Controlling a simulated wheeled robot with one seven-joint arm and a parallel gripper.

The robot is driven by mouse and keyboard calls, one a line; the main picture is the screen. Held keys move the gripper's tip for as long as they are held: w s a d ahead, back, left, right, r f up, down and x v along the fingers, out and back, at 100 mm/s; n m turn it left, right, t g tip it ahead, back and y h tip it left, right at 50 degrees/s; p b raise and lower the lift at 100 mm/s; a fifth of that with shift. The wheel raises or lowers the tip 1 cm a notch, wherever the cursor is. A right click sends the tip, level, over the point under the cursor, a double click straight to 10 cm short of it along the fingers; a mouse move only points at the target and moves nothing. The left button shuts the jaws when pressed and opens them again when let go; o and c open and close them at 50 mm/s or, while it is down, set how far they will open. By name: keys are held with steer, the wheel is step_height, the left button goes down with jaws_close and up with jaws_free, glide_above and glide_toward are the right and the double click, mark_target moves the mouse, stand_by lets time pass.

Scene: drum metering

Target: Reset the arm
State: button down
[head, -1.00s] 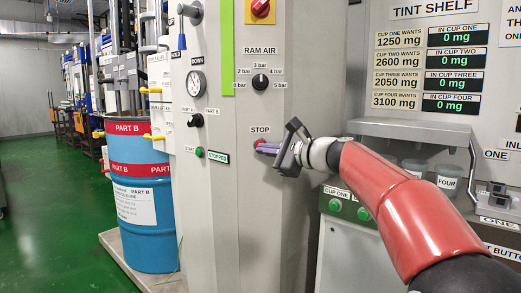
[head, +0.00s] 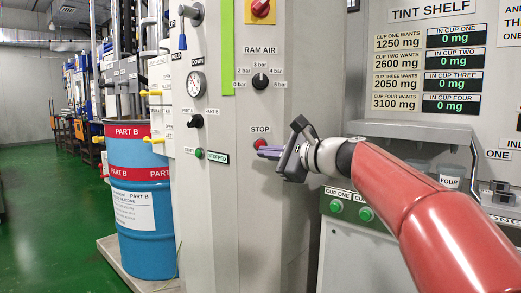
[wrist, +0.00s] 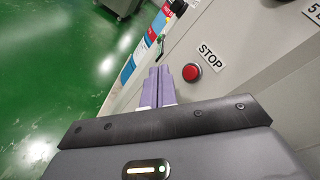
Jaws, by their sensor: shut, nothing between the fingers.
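My gripper (head: 270,152) is in front of the grey control cabinet (head: 265,200), at the height of the red STOP button (head: 260,143). Its purple fingers (wrist: 155,87) are closed together with nothing between them. In the wrist view the STOP button (wrist: 191,73) is just right of the fingertips and apart from them. My red arm reaches in from the lower right of the head view.
The cabinet carries a RAM AIR knob (head: 260,81), a gauge (head: 196,84) and a green start button (head: 199,153). A blue PART B drum (head: 142,220) stands left. The tint shelf (head: 410,130) with cups is right. Green floor (head: 50,240) is clear at far left.

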stand_by(0.5)
steer(key=s+d+f+n+g+h, duration=0.1)
steer(key=s+d+f+n+h, duration=0.3)
steer(key=s+f, duration=0.6)
steer(key=s+d+f+n+g+h, duration=0.2)
steer(key=s+d+f+n+h, duration=0.3)
steer(key=s+f, duration=0.6)
steer(key=s+d+f+n+g+h, duration=0.1)
steer(key=s+d+f+n+h, duration=0.3)
steer(key=s+f, duration=0.6)
steer(key=s+d+n, duration=0.2)
steer(key=d, duration=0.1)
steer(key=shift+s+d+f+n+g+h, duration=0.2)
steer(key=shift+d+f+n+g+h, duration=0.1)
steer(key=shift+f+g+h, duration=0.1)
steer(key=c, duration=2.1)
jaws_free()
steer(key=shift+r, duration=0.1)
steer(key=shift+c, duration=0.2)
